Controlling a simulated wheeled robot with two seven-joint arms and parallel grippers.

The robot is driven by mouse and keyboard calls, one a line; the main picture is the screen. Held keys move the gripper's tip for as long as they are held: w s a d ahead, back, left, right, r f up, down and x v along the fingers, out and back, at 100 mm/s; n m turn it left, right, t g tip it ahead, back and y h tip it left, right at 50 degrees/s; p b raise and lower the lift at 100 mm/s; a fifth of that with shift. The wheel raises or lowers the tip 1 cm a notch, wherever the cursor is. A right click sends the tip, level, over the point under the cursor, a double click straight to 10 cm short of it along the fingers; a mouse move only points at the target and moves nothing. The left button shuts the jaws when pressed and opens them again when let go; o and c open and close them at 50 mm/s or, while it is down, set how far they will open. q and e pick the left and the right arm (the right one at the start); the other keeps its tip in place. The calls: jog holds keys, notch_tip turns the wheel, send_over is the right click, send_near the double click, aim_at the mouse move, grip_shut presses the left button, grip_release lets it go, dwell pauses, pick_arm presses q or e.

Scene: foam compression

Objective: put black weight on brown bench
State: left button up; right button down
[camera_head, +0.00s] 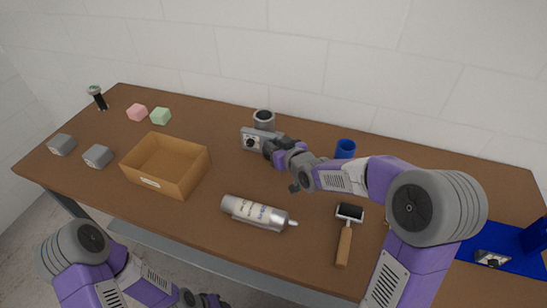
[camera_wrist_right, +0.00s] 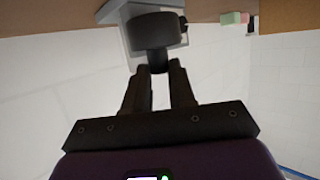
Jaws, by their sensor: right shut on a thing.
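The black weight (camera_wrist_right: 158,31) is a dark cylinder with a small knob, seen close up in the wrist view. My right gripper (camera_wrist_right: 158,68) is shut on the knob. In the head view my right gripper (camera_head: 271,147) is at the back middle of the bench, beside a grey device with a dark dial (camera_head: 258,133); the weight is mostly hidden there. I cannot tell whether the weight touches the device. The brown bench (camera_head: 310,240) spans the view. My left gripper (camera_head: 205,300) is low at the bottom edge, partly cut off, its jaws unclear.
A grey cylinder (camera_head: 264,118) stands behind the device. An open brown box (camera_head: 165,167), a silver bottle (camera_head: 255,213) and a roller (camera_head: 344,240) lie around the middle. Grey, pink and green blocks (camera_head: 160,116) are at left. A blue cup (camera_head: 345,149) stands behind my right arm.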

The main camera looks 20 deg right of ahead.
jog(key=shift+w+f+b, duration=0.15)
jog(key=shift+f+b, duration=0.35)
jog(key=shift+f, duration=1.55)
jog(key=shift+f, duration=0.2)
jog(key=c, duration=0.9)
grip_release()
jog(key=shift+c, duration=0.2)
jog(key=shift+r, duration=0.2)
jog(key=p+v, duration=0.1)
jog(key=v, duration=1.1)
jog(key=shift+p, duration=0.3)
